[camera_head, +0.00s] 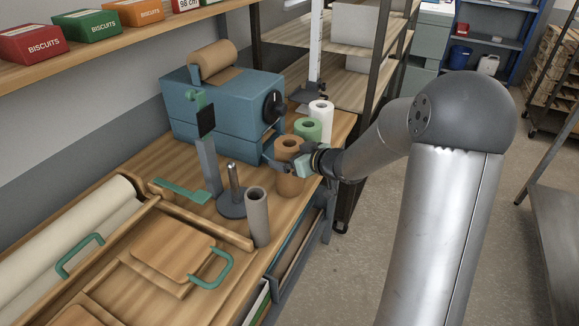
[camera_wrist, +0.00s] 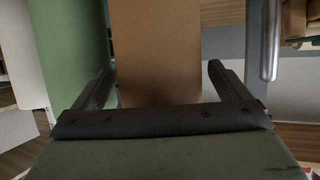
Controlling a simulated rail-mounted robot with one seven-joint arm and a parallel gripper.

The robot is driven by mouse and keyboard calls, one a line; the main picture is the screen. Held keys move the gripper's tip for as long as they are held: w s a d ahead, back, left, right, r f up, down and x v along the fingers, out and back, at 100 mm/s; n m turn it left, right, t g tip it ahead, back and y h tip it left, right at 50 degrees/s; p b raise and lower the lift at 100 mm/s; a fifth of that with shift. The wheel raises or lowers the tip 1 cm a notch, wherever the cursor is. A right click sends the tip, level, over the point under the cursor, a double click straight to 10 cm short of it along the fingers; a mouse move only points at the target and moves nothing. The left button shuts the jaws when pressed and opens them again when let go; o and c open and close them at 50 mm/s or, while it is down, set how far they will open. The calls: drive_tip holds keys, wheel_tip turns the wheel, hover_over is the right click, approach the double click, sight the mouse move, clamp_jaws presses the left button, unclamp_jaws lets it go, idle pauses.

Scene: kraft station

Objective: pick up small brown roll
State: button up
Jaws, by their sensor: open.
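The small brown roll (camera_head: 288,149) stands upright on the wooden bench in front of the blue machine. In the head view my gripper (camera_head: 284,166) is at this roll, and its fingers cover part of the roll's side. In the wrist view the brown roll (camera_wrist: 160,55) fills the middle, between the two dark fingers of my gripper (camera_wrist: 162,85). The fingers are open, one on each side of the roll, with a visible gap at the right finger. The left finger is close to the roll; contact there is unclear.
A green roll (camera_head: 308,129) and a white roll (camera_head: 321,112) stand just behind the brown one. The blue machine (camera_head: 225,108) is at the left, with a larger brown roll on top. A grey tube (camera_head: 257,217) and a metal post (camera_head: 233,190) stand nearer on the bench.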

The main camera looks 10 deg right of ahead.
drive_tip(key=shift+w+a+f, duration=0.25)
drive_tip(key=shift+w+a, duration=0.05)
drive_tip(key=shift+w, duration=0.2)
drive_tip(key=shift+r, duration=0.1)
drive_tip(key=c, duration=1.4)
